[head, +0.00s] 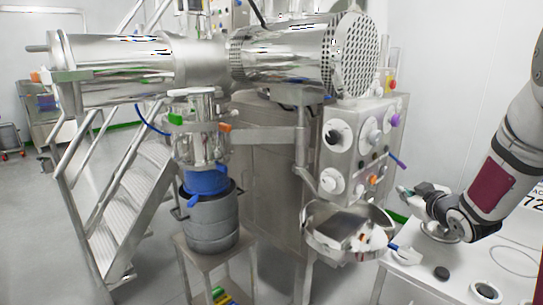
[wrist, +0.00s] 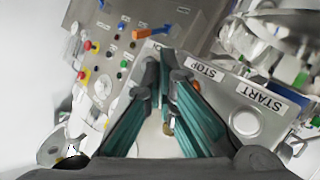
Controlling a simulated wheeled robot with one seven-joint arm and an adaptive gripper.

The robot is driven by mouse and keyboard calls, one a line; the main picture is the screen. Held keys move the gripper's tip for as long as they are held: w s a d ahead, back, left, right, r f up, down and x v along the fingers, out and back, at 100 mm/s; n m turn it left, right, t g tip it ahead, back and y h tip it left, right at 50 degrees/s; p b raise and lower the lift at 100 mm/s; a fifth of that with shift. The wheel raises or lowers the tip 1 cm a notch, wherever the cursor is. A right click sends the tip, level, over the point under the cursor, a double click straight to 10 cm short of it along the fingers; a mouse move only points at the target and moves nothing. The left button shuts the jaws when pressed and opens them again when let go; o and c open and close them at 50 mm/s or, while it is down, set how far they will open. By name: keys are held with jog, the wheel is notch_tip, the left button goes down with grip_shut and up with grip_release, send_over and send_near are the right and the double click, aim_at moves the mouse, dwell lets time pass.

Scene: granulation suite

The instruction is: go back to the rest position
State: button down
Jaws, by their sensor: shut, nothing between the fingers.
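My gripper (head: 404,190) shows at the right in the head view, at the end of my arm, pointing left toward the steel control box (head: 345,150). In the wrist view its two teal-padded fingers (wrist: 164,62) come together at the tips, with nothing between them. The fingertips lie in front of a panel with START and STOP labels (wrist: 262,95). I cannot tell from the picture whether they touch it. A round pale button (wrist: 244,122) sits beside the right finger.
A steel bowl (head: 325,238) with some pieces in it stands left of my gripper. A white table (head: 420,285) with dark round items lies below my arm. The large steel machine (head: 270,60), a grey drum (head: 212,225) and stairs (head: 125,200) fill the left.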

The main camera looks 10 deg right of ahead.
jog(key=s+a+r+m+g+h, duration=0.25)
jog(key=s+a+r+g, duration=0.25)
jog(key=s+a+r, duration=0.45)
jog(key=s+a+f+g+y, duration=0.1)
jog(key=s+a, duration=0.4)
jog(key=s, duration=0.3)
jog(key=s+a+f+m+g+y, duration=0.1)
jog(key=s+a+g, duration=0.1)
jog(key=s+a, duration=0.3)
jog(key=s+a+f+g+y, duration=0.1)
jog(key=s+a, duration=0.4)
jog(key=s, duration=0.8)
jog(key=shift+a+m+g+y, duration=0.15)
jog(key=shift+m+g+y, duration=0.2)
jog(key=shift+g+y, duration=0.15)
